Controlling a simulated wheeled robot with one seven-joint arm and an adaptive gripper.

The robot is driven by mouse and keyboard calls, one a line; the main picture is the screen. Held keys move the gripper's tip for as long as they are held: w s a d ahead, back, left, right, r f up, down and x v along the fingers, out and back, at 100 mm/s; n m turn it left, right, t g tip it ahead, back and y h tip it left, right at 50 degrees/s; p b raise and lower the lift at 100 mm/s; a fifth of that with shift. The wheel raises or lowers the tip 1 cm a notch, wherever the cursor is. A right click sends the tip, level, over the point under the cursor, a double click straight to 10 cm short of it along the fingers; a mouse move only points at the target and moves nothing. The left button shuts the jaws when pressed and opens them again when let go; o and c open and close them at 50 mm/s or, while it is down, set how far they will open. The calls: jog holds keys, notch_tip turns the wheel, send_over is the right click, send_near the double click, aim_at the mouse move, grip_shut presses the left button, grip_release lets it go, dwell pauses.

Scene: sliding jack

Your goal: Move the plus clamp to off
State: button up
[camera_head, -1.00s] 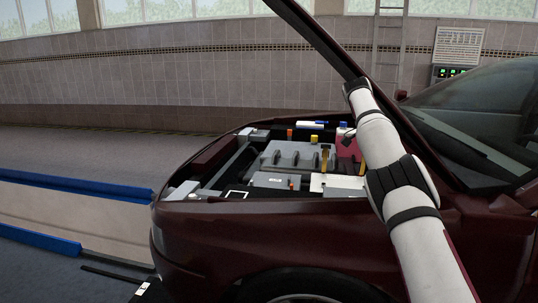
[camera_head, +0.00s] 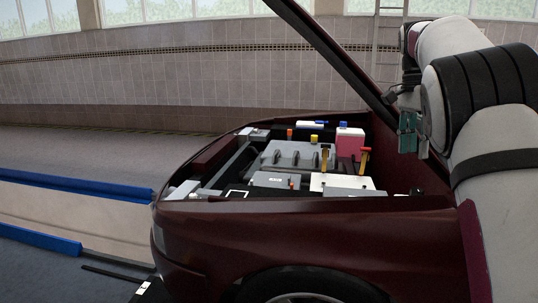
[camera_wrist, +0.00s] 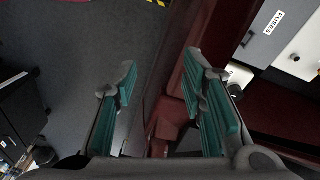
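No label in view names the plus clamp. In the head view, a white box (camera_head: 342,184) in the engine bay has two upright yellowish levers, a left one (camera_head: 324,160) and a right one (camera_head: 364,161) with a reddish top. I cannot tell whether either is the clamp. My gripper (camera_head: 410,135) is at the right of the bay, above and to the right of the levers and apart from them. In the wrist view its two teal-padded fingers (camera_wrist: 165,92) are spread, with nothing between them. That view shows the white box (camera_wrist: 300,50) only partly, at upper right.
A grey fuse box (camera_head: 271,180) sits left of the white box. A pink-red container with a blue cap (camera_head: 350,143) stands behind. The raised hood edge (camera_head: 335,57) slants above the bay near my arm. The dark red fender (camera_head: 270,230) borders the front.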

jog(key=s+a+r+n+t+y, duration=0.1)
jog(key=s+a+n, duration=0.35)
jog(key=s, duration=0.75)
jog(key=s+a+r+n+y, duration=0.1)
jog(key=s+a+n, duration=0.35)
jog(key=s, duration=0.65)
jog(key=s+a+f+n+t, duration=0.1)
jog(key=s+a+f+n, duration=0.25)
jog(key=s+f, duration=0.5)
jog(key=s+a+f+n, duration=0.35)
jog(key=s+f, duration=0.25)
jog(key=s, duration=0.6)
notch_tip(320, 180, up, 17)
jog(key=t+p, duration=0.3)
jog(key=p, duration=1.2)
jog(key=shift+w+d+r+n+h, duration=0.15)
jog(key=shift+w+d+n+h, duration=0.1)
jog(key=shift+d+n+h, duration=0.15)
